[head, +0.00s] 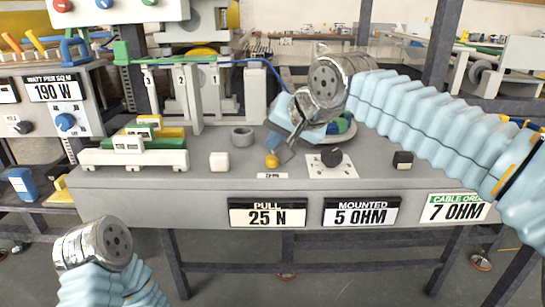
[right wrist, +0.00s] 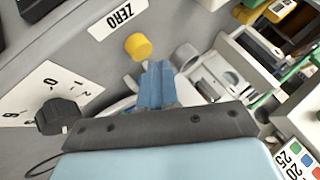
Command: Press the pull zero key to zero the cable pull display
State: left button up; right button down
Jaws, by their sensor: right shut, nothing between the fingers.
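The pull zero key is a small yellow round button (head: 272,161) on the grey bench top, behind a small label (head: 273,175). In the right wrist view the yellow key (right wrist: 138,46) stands beside the ZERO label (right wrist: 119,17). The pull display (head: 267,214) on the bench front reads 25 N. My right gripper (head: 285,155) points down just right of the key in the head view. Its blue fingers (right wrist: 156,84) are shut and empty, and appear apart from the key. My left arm's silver wrist shows at lower left; its gripper fingers are not visible.
A black dial knob (head: 331,156) on a white scale plate stands right of the key. A white block (head: 219,161) and a grey ring (head: 242,137) stand to the left. A black-and-white block (head: 402,160) is farther right. Bare bench top surrounds the key.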

aim_at(276, 159)
jog(key=shift+f, duration=0.1)
dwell(0.3)
jog(key=shift+f+b, duration=0.3)
jog(key=shift+f+b, duration=0.45)
jog(key=shift+f, duration=0.15)
dwell(0.6)
jog(key=shift+r, duration=0.15)
jog(key=shift+r+p, duration=0.85)
jog(key=shift+p, duration=0.1)
notch_tip(276, 159, up, 3)
jog(key=shift+f+p, duration=0.15)
jog(key=shift+p, duration=1.1)
jog(key=shift+r+p, duration=0.5)
jog(key=shift+r, duration=0.7)
